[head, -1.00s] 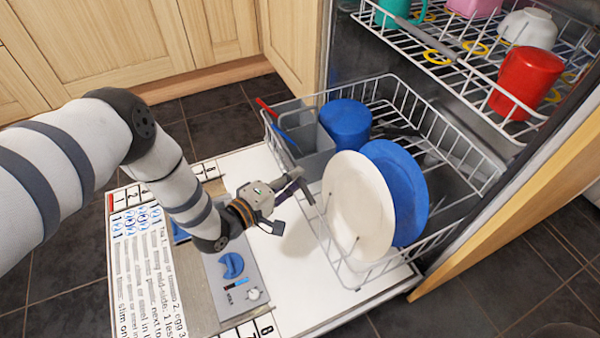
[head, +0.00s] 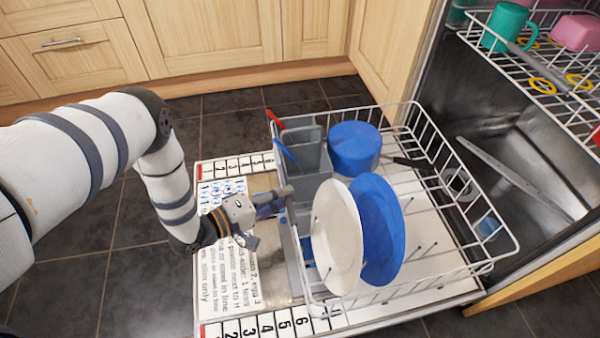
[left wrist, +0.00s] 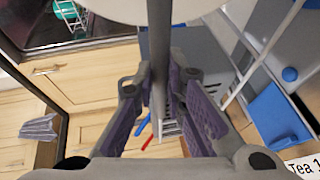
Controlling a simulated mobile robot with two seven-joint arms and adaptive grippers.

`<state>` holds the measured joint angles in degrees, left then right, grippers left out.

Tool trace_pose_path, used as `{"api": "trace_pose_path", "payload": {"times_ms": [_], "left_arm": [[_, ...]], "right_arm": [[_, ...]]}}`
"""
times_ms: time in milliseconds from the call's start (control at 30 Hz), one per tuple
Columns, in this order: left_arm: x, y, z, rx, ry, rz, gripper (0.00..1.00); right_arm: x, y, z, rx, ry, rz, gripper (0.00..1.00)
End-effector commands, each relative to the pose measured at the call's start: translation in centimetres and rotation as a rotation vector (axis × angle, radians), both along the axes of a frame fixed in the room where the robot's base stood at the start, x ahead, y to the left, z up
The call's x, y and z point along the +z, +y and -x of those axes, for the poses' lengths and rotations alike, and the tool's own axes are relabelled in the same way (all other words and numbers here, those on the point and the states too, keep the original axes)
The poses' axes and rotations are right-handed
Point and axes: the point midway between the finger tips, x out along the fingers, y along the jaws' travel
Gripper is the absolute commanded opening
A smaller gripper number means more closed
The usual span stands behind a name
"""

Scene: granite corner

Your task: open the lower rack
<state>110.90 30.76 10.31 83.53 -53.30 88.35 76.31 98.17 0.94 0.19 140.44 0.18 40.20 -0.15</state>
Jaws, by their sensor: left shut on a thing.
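The lower rack (head: 489,262) is a white wire basket standing out over the open dishwasher door (head: 228,255). It holds a cream plate (head: 336,238), a blue plate (head: 378,228), a blue pot (head: 354,148) and a grey cutlery basket (head: 312,165). My left gripper (head: 280,199) is at the rack's front side. In the left wrist view, its purple-padded fingers (left wrist: 167,97) are shut on a grey bar (left wrist: 158,45) at the rack front. My right gripper is out of view.
The upper rack (head: 520,65) holds a green mug (head: 505,27) and a pink item (head: 577,32). Wooden cabinets (head: 210,40) stand behind. Dark tiled floor (head: 140,225) is clear beside the door. A wooden panel (head: 540,283) borders the dishwasher at the right.

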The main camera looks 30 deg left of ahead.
Motion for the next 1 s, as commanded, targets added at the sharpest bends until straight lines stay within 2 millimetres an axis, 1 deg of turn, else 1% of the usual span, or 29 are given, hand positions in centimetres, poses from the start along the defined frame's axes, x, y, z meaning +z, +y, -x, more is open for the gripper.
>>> {"api": "trace_pose_path", "payload": {"times_ms": [100,300,700,733,800,1000], "left_arm": [[0.1,0.8,0.8,-0.002,-0.003,-0.002,0.0],[0.0,1.5,1.5,-0.001,-0.002,-0.001,0.0],[0.0,1.6,1.6,-0.001,-0.002,-0.001,0.0],[0.0,1.6,1.6,-0.001,-0.002,-0.001,0.18],[0.0,1.6,1.6,-0.001,-0.002,-0.001,0.32],[0.0,1.6,1.6,-0.001,-0.001,0.0,0.32]], "right_arm": [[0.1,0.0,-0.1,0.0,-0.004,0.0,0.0],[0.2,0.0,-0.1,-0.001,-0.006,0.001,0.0],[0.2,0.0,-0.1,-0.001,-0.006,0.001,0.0],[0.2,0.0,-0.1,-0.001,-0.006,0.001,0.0],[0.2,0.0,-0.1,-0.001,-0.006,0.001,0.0],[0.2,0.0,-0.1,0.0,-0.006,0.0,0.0]]}}
